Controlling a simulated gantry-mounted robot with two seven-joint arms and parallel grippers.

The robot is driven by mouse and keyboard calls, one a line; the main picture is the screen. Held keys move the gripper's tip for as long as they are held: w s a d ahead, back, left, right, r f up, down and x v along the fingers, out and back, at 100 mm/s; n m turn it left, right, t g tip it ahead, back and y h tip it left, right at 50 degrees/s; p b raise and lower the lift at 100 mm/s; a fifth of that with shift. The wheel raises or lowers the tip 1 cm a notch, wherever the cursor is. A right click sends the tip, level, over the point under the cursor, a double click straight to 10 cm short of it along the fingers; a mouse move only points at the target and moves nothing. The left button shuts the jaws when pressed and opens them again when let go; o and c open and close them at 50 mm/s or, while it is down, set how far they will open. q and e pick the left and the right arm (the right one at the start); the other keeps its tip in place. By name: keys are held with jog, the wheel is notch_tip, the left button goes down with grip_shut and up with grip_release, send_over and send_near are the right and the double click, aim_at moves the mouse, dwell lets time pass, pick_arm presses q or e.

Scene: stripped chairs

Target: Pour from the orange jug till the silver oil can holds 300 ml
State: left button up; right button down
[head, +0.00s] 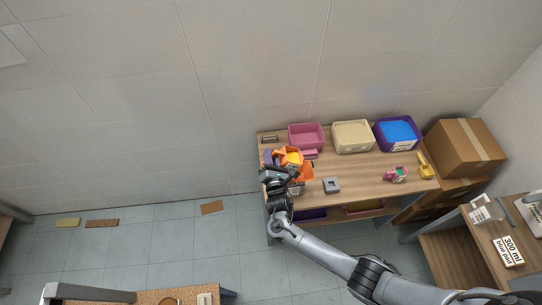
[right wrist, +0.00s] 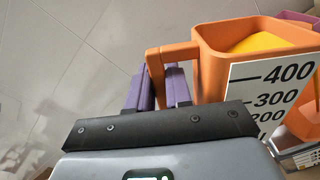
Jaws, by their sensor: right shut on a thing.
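The orange jug (right wrist: 210,70) fills the right of the right wrist view, with a white scale marked 400, 300 and 200 on its side and yellow contents near its top. My right gripper (right wrist: 160,85) is shut on the jug's handle, its purple fingers at the handle. In the head view the jug (head: 291,156) and my right gripper (head: 272,165) are at the left end of the wooden table. I cannot clearly make out the silver oil can; the arm and jug cover part of that end. My left gripper is not in view.
On the table (head: 360,176) stand a pink bin (head: 307,136), a cream bin (head: 352,136) and a purple bin (head: 381,140) with blue inside. A grey block (head: 331,185) lies mid-table. A cardboard box (head: 466,148) is at right.

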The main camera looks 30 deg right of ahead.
jog(key=shift+r, duration=0.2)
dwell(0.3)
jog(key=shift+d+r+m+p, duration=0.15)
jog(key=shift+m+p, duration=0.2)
jog(key=shift+m, duration=0.15)
dwell(0.3)
dwell(0.7)
jog(key=shift+d+r+m, duration=0.15)
jog(key=shift+m, duration=0.15)
dwell(0.4)
jog(key=shift+s+d+r+m+p, duration=0.15)
jog(key=shift+d+m+p, duration=0.05)
jog(key=shift+m+p, duration=0.2)
dwell(0.3)
jog(key=shift+d+r+m, duration=0.1)
jog(key=shift+d+m, duration=0.1)
jog(key=shift+m, duration=0.2)
dwell(0.5)
dwell(0.5)
jog(key=shift+s+d+p, duration=0.1)
jog(key=shift+p, duration=0.2)
dwell(0.4)
